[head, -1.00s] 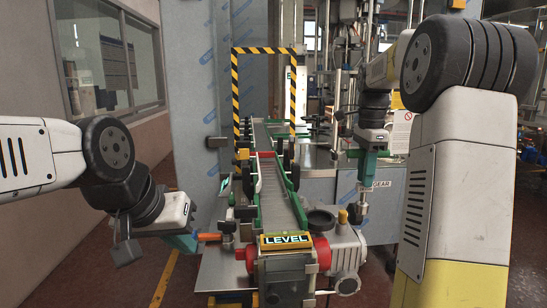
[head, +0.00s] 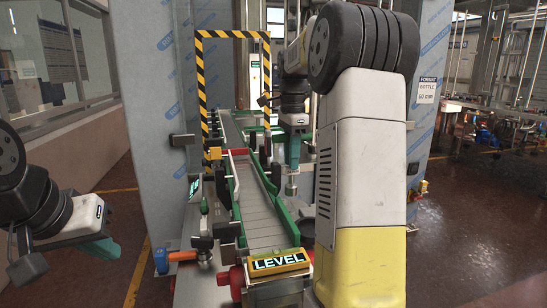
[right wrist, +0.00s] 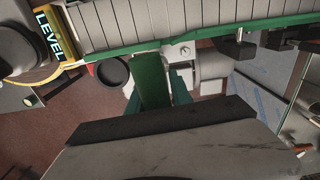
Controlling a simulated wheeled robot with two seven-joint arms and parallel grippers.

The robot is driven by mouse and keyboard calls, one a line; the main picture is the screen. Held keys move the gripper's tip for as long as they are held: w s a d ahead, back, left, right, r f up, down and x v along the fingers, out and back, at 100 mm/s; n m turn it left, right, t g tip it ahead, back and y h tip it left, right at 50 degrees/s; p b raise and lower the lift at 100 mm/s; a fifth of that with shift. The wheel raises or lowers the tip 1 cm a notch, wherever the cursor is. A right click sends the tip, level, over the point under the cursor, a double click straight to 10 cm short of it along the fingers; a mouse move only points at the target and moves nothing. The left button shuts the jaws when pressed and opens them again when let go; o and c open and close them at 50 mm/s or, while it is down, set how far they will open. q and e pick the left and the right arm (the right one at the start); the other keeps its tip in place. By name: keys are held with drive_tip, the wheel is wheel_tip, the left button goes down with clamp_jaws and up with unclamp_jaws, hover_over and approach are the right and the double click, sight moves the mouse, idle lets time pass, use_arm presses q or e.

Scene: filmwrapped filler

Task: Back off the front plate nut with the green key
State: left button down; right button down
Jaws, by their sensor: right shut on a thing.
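My right gripper (head: 293,150) hangs beside the right side of the conveyor. In the right wrist view its teal fingers (right wrist: 157,96) are shut on the green key (right wrist: 152,78). In the head view a metal shaft (head: 291,184) points down below those fingers. I cannot make out the front plate nut; my right arm covers much of the machine's front right. A pale metal block (right wrist: 181,50) lies just beyond the key in the right wrist view. My left gripper (head: 103,248) is at the lower left, apart from the conveyor; its jaw gap is not clear.
The conveyor (head: 256,205) runs to a yellow-and-black striped frame (head: 200,90). A LEVEL sign (head: 279,262) stands at its near end. An orange handle (head: 182,256) sticks out left of it. Open floor (head: 465,220) lies to the right.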

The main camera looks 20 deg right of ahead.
sight(291, 185)
drive_tip(key=shift+a+m, duration=0.1)
drive_tip(key=shift+m, duration=0.2)
drive_tip(key=shift+f, duration=2.55)
drive_tip(key=shift+f, duration=0.25)
drive_tip(key=shift+f, duration=0.75)
drive_tip(key=shift+f, duration=0.1)
drive_tip(key=n, duration=0.3)
drive_tip(key=shift+n, duration=0.3)
